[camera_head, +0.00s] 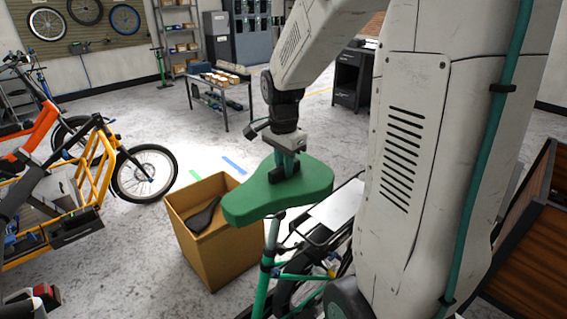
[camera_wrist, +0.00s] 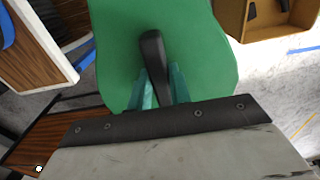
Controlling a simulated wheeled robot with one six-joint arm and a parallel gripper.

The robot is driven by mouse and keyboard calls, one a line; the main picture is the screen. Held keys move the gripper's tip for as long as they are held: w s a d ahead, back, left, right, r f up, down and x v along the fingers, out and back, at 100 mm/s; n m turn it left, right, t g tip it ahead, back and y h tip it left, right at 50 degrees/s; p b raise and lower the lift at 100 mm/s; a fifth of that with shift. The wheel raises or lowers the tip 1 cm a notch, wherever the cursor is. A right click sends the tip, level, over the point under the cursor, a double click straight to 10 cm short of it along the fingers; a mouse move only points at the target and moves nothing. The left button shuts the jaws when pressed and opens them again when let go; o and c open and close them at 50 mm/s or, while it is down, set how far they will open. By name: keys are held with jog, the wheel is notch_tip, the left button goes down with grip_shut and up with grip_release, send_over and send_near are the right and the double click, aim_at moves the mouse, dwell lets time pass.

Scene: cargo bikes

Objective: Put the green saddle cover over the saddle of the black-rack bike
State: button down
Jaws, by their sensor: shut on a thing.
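The green saddle cover (camera_head: 252,203) is broad and saddle-shaped, with a black upright grip on top. It also fills the upper middle of the wrist view (camera_wrist: 205,55). My gripper (camera_head: 285,168) is shut on the black grip, with its teal fingers on either side in the wrist view (camera_wrist: 160,85). The cover hangs roughly level, in the picture just above the seat post of a teal-framed bike (camera_head: 262,285). No saddle shows under the cover, and I cannot tell if it touches anything. The bike's rack is mostly hidden behind my arm.
An orange-yellow cargo bike (camera_head: 85,190) is at the left. A wooden-sided crate (camera_head: 530,225) stands at the right. A grey work table (camera_head: 222,88) is behind, with clear floor before it.

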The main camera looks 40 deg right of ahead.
jog(key=shift+f, duration=0.55)
jog(key=c, duration=1.2)
grip_release()
jog(key=shift+r, duration=0.1)
notch_tip(320, 180, up, 8)
jog(key=shift+a+f, duration=0.1)
jog(key=shift+f, duration=0.1)
jog(key=shift+s+a+f+n, duration=0.1)
jog(key=shift+s+f+n, duration=0.15)
jog(key=shift+n, duration=0.75)
jog(key=s+a+r+n, duration=0.1)
jog(key=s+a+n, duration=0.6)
jog(key=s, duration=0.2)
jog(key=s+a+r+n+t, duration=0.1)
jog(key=s+a+r+n, duration=0.1)
jog(key=s+a+n, duration=0.5)
jog(key=s+n, duration=0.1)
jog(key=s, duration=0.2)
jog(key=shift+a+r+n, duration=0.2)
jog(key=shift+n, duration=0.1)
